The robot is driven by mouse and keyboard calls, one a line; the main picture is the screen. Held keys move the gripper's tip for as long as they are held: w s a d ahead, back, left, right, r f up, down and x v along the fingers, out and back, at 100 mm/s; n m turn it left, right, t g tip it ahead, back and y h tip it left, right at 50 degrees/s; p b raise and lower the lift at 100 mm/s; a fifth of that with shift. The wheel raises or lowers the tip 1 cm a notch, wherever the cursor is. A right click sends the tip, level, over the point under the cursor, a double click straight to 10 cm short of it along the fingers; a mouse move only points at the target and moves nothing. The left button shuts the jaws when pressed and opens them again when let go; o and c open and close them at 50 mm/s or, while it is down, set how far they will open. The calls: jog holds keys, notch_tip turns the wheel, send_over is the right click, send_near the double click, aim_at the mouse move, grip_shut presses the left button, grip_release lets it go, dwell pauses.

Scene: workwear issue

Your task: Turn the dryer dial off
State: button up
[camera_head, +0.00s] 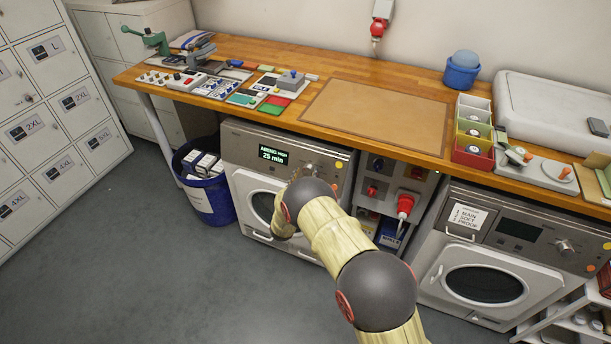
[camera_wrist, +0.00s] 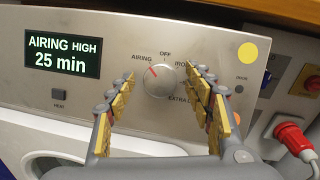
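The dryer (camera_head: 235,146) under the bench has a lit display (camera_wrist: 62,54) reading "AIRING HIGH 25 min". Its round silver dial (camera_wrist: 159,82) has a red pointer mark turned up and left, toward the AIRING label (camera_wrist: 141,58). The OFF label (camera_wrist: 165,54) is straight above the dial. My gripper (camera_wrist: 160,73) is open in the wrist view, one finger on each side of the dial, with gaps visible between fingers and knob. In the head view my arm reaches to the dryer's panel and mostly hides the gripper there.
A second machine (camera_head: 478,226) with a dark display and a paper sign stands at right. Between them are a socket panel and red plug (camera_head: 404,204). A blue bin (camera_head: 205,200) stands left of the dryer. The wooden bench (camera_head: 330,75) overhangs above; the floor in front is clear.

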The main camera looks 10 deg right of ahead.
jog(key=shift+c, duration=1.2)
jog(key=c, duration=0.9)
jog(key=shift+f+m+b, duration=0.1)
jog(key=shift+m+b, duration=0.2)
jog(key=shift+b, duration=0.05)
jog(key=m+h+b, duration=0.1)
jog(key=m, duration=0.1)
jog(key=m+g+b, duration=0.1)
jog(key=m+b, duration=0.1)
jog(key=shift+a+m+h, duration=0.1)
jog(key=shift+m+h, duration=0.2)
jog(key=shift+h, duration=0.1)
jog(key=shift+w+m+g+h+b, duration=0.1)
jog(key=shift+m+g+h+b, duration=0.3)
jog(key=shift+m+b, duration=0.75)
jog(key=shift+m+g+h+b, duration=0.4)
jog(key=shift+m+b, duration=0.1)
jog(key=shift+m, duration=1.25)
jog(key=o, duration=1.1)
